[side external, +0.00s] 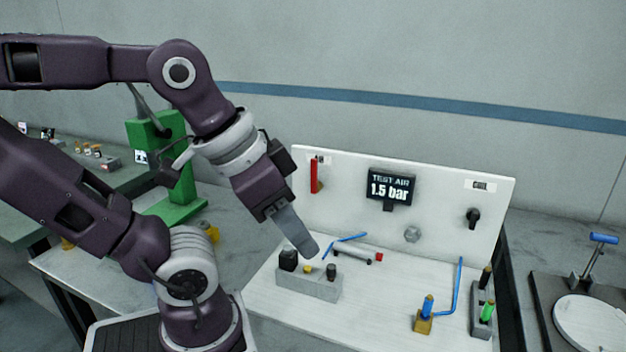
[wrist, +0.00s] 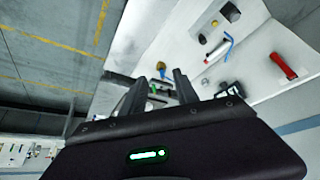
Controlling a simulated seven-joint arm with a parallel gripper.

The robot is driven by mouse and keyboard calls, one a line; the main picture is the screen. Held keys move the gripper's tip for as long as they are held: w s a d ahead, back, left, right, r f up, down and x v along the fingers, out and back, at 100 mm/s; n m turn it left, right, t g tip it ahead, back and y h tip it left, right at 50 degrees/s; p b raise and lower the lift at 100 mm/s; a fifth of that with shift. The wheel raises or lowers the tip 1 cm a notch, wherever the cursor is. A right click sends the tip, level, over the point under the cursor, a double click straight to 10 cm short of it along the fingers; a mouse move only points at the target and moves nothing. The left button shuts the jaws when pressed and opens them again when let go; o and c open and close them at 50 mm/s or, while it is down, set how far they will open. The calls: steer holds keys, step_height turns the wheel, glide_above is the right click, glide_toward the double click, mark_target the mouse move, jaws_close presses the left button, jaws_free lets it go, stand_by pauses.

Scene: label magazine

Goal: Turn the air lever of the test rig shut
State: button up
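The red lever (side external: 314,176) stands upright at the upper left of the white panel (side external: 445,190) of the test rig. A small label sits by its top. In the wrist view the red lever (wrist: 284,66) lies to the right, clear of my fingers. A display (side external: 390,187) on the panel reads "TEST AIR 1.5 bar". My gripper (side external: 308,250) points down in front of the panel, below the lever and apart from it. In the wrist view my gripper (wrist: 160,76) has its two fingers apart, with nothing visibly held between them.
A grey block (side external: 310,284) with black and yellow parts stands below my fingertips. Behind it lies a silver cylinder (side external: 355,254) with a blue tube. A black knob (side external: 473,217) is at the panel's right. Blue and green fittings (side external: 427,306) stand at the front right.

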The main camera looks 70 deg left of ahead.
steer(key=w+a+r+n+g, duration=0.25)
steer(key=w+a+r, duration=0.35)
steer(key=w+r, duration=0.3)
steer(key=n+g, duration=0.3)
steer(key=n, duration=0.4)
glide_above(314, 193)
steer(key=a, duration=0.1)
steer(key=shift+m, duration=0.25)
step_height(314, 193, down, 6)
steer(key=shift+f, duration=0.1)
step_height(314, 193, down, 14)
steer(key=shift+w+d+r, duration=0.1)
steer(key=shift+d, duration=0.05)
steer(key=shift+f, duration=0.3)
jaws_close()
